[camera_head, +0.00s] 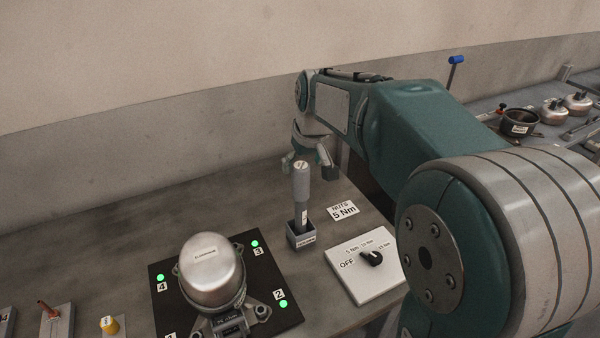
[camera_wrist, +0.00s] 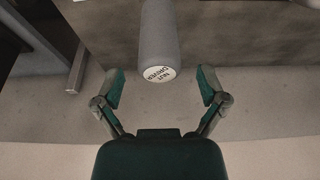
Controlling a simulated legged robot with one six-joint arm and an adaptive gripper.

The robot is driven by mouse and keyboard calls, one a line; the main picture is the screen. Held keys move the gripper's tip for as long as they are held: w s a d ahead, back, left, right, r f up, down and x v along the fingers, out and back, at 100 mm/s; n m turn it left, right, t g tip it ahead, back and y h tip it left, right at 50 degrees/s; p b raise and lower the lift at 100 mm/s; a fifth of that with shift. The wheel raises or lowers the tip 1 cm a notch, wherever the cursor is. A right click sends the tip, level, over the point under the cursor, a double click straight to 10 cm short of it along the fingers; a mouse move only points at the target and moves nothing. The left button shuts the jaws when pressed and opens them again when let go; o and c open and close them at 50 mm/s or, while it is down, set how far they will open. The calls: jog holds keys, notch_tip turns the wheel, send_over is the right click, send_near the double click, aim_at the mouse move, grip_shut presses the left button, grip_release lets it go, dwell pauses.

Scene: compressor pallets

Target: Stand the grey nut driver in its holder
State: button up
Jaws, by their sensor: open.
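The grey nut driver (camera_head: 301,188) stands upright in its small dark holder (camera_head: 301,236), on the bench right of the compressor. Its lower end is inside the holder. In the wrist view the driver's grey handle (camera_wrist: 158,40) shows with a round "NUT DRIVER" label on its end, beyond and between the fingertips. My gripper (camera_head: 308,157) is open, near the top of the handle; it also shows open in the wrist view (camera_wrist: 160,88). The fingers are apart from the handle, with clear space on both sides.
A compressor (camera_head: 211,270) sits on a black plate (camera_head: 168,303) with green lights, left of the holder. A torque dial panel (camera_head: 364,265) and a "NUTS 5 Nm" label (camera_head: 343,210) lie to the right. A yellow-capped item (camera_head: 109,325) stands front left.

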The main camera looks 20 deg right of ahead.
jog(key=v, duration=0.8)
jog(key=s+f+m+t, duration=0.1)
jog(key=s+f, duration=0.3)
jog(key=s, duration=0.7)
jog(key=s+f+m+t, duration=0.1)
jog(key=s+f, duration=0.3)
jog(key=s, duration=0.7)
jog(key=shift+s+a+f+h, duration=0.35)
jog(key=shift+f+h, duration=0.05)
jog(key=shift+d, duration=0.1)
